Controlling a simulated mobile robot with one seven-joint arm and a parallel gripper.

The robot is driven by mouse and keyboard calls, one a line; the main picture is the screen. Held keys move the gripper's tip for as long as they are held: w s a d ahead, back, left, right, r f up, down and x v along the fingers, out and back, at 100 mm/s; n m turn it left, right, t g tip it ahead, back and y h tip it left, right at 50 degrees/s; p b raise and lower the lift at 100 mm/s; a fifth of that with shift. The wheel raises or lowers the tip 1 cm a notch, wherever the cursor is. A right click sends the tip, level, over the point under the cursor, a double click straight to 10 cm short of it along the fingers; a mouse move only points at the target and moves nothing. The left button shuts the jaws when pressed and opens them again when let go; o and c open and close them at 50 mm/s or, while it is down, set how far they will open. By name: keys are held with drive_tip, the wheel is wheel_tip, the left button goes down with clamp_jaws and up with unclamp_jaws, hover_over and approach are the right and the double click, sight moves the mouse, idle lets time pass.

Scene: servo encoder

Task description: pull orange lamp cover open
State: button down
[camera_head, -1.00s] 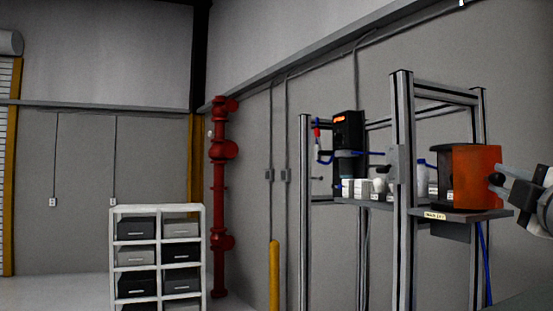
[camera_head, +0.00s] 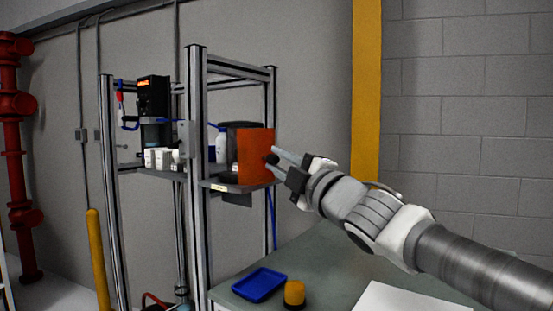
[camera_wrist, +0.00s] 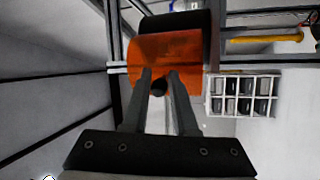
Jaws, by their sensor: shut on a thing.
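The orange lamp cover (camera_head: 255,157) is a curved panel on the front of a dark housing (camera_head: 238,137), which stands on a shelf of the metal frame. A dark round knob sits on the cover's right part. My gripper (camera_head: 274,158) reaches in from the right with its fingers shut on the knob. In the wrist view the orange cover (camera_wrist: 165,54) lies just ahead of the fingers, and the knob (camera_wrist: 158,87) is between the fingertips. The cover appears turned out from the housing in the head view; how far it is open I cannot tell.
A blue tray (camera_head: 259,285) and a yellow-orange cup-like object (camera_head: 294,293) are on the green table below. A white sheet (camera_head: 412,298) lies to their right. White containers (camera_head: 160,157) and a black device (camera_head: 153,97) stand left on the frame.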

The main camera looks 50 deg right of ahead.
drive_tip(key=shift+r, duration=0.25)
drive_tip(key=c, duration=0.8)
unclamp_jaws()
drive_tip(key=shift+c, duration=0.2)
drive_tip(key=shift+o, duration=0.5)
drive_tip(key=shift+f, duration=0.15)
drive_tip(key=shift+s, duration=0.1)
drive_tip(key=p+v, duration=0.4)
drive_tip(key=v, duration=1.3)
drive_tip(key=shift+s, duration=0.1)
